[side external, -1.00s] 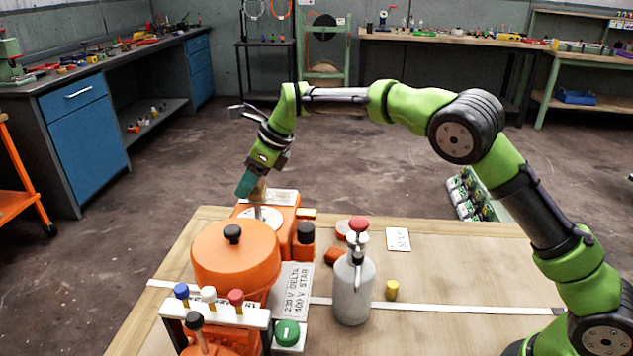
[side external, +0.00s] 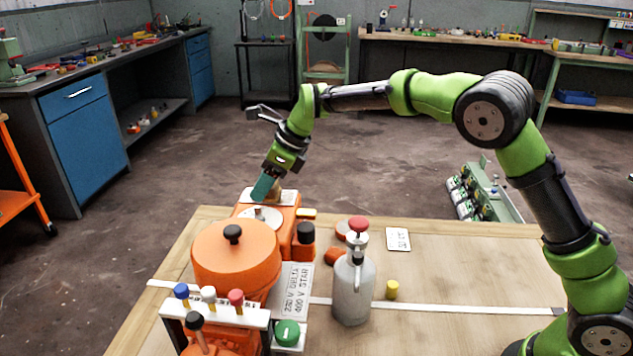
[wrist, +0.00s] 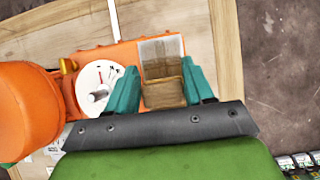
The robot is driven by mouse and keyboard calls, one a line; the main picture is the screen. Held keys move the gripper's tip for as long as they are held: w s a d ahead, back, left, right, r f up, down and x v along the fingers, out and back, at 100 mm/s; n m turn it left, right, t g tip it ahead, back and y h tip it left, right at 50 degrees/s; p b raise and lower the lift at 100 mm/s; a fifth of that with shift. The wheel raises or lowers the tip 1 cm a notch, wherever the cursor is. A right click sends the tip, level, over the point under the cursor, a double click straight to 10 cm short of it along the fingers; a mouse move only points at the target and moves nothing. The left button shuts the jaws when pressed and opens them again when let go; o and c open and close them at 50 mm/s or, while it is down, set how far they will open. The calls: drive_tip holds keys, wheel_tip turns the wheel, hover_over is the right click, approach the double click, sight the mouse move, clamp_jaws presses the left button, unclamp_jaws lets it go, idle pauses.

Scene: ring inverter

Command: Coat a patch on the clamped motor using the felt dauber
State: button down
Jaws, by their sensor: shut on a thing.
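My gripper (wrist: 162,92) has teal fingers, shut on a brown block-like piece, which I take to be the felt dauber (wrist: 162,94). In the side view my gripper (side external: 268,187) points down over the far end of an orange housing, with the dauber (side external: 276,190) at its tip. I take this housing (side external: 285,217) to be the clamped motor. A pale rectangular patch (wrist: 160,49) lies on its top beside the dauber, and brownish streaks show on it. Whether the dauber touches the patch is unclear. The clamp is not clearly visible.
A white disc (side external: 260,217) sits close by on the orange housing. A large orange round body with a black knob (side external: 233,232) stands in front. A grey bottle with a red top (side external: 353,285) and a yellow cylinder (side external: 392,290) stand right. The right side of the bench is mostly clear.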

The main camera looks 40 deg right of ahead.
drive_tip(key=shift+w+a, duration=2.35)
drive_tip(key=shift+a, duration=0.05)
drive_tip(key=shift+s+d, duration=3.15)
drive_tip(key=shift+d, duration=0.05)
drive_tip(key=shift+s+d+r, duration=0.1)
drive_tip(key=shift+s, duration=0.05)
drive_tip(key=shift+r, duration=3.95)
